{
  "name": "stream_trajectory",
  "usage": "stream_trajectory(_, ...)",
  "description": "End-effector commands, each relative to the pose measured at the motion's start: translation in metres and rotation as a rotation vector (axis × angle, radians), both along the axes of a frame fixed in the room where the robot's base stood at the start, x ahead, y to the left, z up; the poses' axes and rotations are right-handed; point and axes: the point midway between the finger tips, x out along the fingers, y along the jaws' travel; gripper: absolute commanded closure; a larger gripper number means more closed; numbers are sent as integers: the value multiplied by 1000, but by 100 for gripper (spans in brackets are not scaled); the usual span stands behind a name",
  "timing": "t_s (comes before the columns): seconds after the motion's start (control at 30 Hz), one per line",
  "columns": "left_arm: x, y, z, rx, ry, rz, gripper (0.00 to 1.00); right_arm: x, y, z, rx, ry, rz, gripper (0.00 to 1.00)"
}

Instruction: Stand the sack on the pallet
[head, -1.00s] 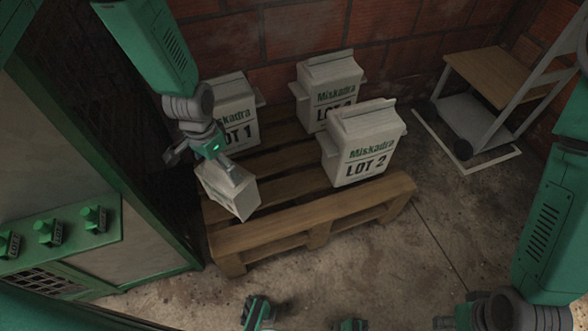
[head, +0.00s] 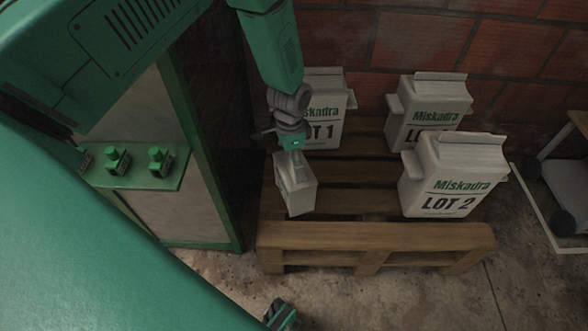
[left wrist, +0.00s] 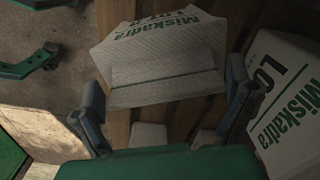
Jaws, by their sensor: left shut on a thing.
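My left gripper (head: 290,152) is shut on the top of a pale sack (head: 297,186), which hangs below it over the left front of the wooden pallet (head: 375,236). The held sack leans slightly; I cannot tell whether its base touches the slats. In the left wrist view the sack (left wrist: 165,52) lies between the fingers (left wrist: 166,108), its print upside down. A small dark and green part at the bottom of the head view may be my right gripper (head: 281,315); its jaws do not show clearly.
The LOT 1 sack (head: 325,105) stands behind the held one. Another Miskadra sack (head: 428,112) stands back right, and the LOT 2 sack (head: 452,180) front right. A green-framed machine with knobs (head: 118,162) is left, a brick wall (head: 420,40) behind, a trolley (head: 560,190) right.

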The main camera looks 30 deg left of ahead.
Motion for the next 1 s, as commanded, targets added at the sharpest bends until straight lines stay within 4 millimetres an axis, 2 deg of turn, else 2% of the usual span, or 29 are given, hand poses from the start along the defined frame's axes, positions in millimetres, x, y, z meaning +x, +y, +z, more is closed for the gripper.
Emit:
stream_trajectory(0.4,1,1,-46,-1,-3,0,56,0,0,-19,0,0,0,60)
stream_trajectory(0.6,1,0,-46,-1,-3,0,55,0,0,-18,0,0,0,60)
stream_trajectory(0.63,0,1,-47,-1,-1,0,0,0,0,-18,0,0,0,60)
stream_trajectory(0.9,0,1,-47,-1,0,1,0,0,0,-18,0,0,0,60)
stream_trajectory(1.0,1,0,-41,-1,-2,1,0,0,0,-15,0,0,0,60)
